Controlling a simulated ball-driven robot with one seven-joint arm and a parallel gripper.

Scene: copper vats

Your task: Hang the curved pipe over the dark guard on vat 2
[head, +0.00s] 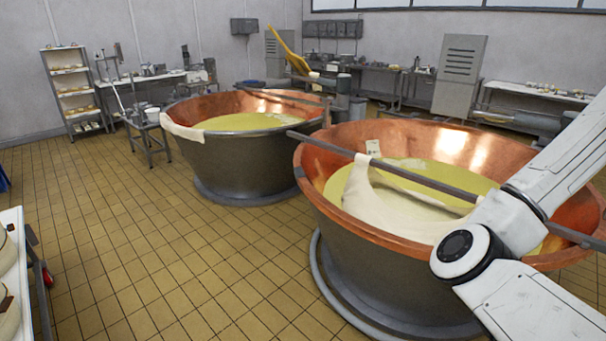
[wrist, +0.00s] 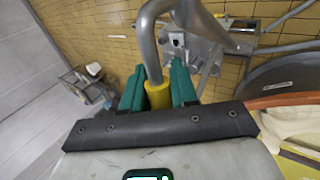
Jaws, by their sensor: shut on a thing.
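In the wrist view my gripper (wrist: 158,82) has green fingers shut on the yellow sleeve (wrist: 158,96) of the curved pipe (wrist: 149,48). The pipe is grey metal and rises from the fingers, bending over to the right at the top of the picture. Its far end is hard to make out. The head view shows neither my gripper nor the pipe. It shows a near copper vat (head: 340,235) and a far copper vat (head: 243,165). I see no number on either, and I cannot tell which dark part is the guard.
A dark bar (head: 420,178) with white cloth (head: 362,195) lies across the near vat, close to my arm. A copper rim (wrist: 285,100) shows at the wrist view's right. A small stand (head: 148,130) is beside the far vat. Open tiled floor lies left of the vats.

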